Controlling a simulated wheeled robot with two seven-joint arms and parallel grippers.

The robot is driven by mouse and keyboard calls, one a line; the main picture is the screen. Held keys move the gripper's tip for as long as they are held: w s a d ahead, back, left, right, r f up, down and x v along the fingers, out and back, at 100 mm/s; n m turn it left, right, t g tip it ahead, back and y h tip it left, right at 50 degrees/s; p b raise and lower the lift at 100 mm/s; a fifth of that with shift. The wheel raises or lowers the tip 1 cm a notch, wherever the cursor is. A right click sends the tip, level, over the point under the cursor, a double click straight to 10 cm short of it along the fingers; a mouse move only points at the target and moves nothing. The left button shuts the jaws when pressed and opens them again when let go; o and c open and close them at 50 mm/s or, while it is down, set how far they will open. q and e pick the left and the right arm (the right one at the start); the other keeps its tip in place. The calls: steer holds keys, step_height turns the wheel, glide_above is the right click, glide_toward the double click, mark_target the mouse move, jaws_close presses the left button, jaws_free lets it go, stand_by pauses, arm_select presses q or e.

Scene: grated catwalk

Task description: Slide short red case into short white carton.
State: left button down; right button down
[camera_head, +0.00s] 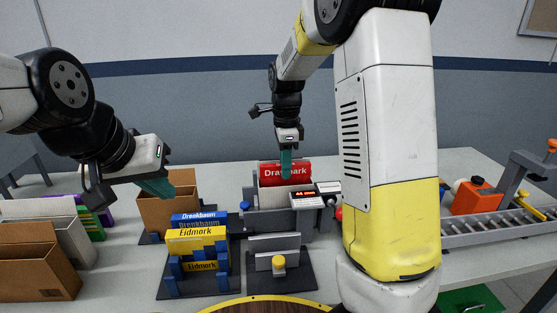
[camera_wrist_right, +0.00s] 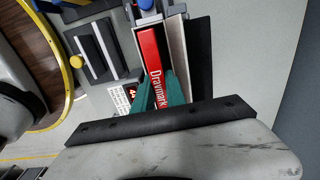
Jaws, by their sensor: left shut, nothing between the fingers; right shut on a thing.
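The short red case (camera_head: 272,171), lettered "Drawmark", stands upright at the middle of the table. My right gripper (camera_head: 286,168) is above it, shut on its upper part. The short white carton (camera_head: 272,195) is directly under the case, and its front wall hides the case's lower part. In the right wrist view the red case (camera_wrist_right: 150,50) lies between the teal fingers (camera_wrist_right: 161,92), beside a pale carton wall (camera_wrist_right: 178,50). How deep the case sits is hidden. My left gripper (camera_head: 158,188) is shut and empty, in front of the open brown carton at left.
A brown carton (camera_head: 168,214) stands at left, with blue and yellow boxes (camera_head: 197,240) in a rack before it. A grey fixture with a yellow knob (camera_head: 278,262) is front centre. A small display (camera_head: 305,195) is beside the carton. A roller conveyor (camera_head: 490,230) is at right.

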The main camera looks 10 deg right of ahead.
steer(key=shift+f, duration=0.7)
steer(key=c, duration=1.3)
jaws_free()
steer(key=shift+r, duration=3.5)
